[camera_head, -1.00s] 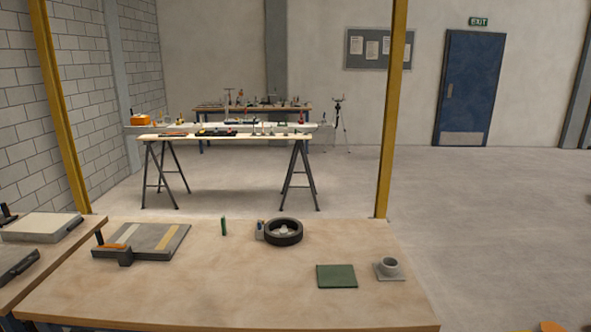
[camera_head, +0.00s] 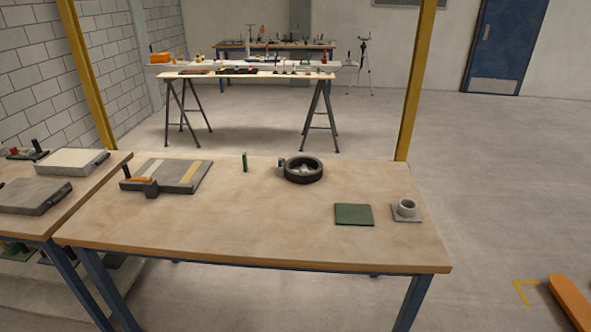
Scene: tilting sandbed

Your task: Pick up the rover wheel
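The rover wheel (camera_head: 304,170) is a black ring with a pale hub. It lies flat on the wooden table (camera_head: 255,225), toward the back and right of the middle. A small grey object (camera_head: 282,163) stands close at its left side; I cannot tell whether they touch. Neither of my grippers shows in the head view.
A grey board with pale and yellow strips (camera_head: 170,175) lies at the table's left. A green mat (camera_head: 354,214) and a grey cup on a plate (camera_head: 406,208) are at right. The table's front middle is clear.

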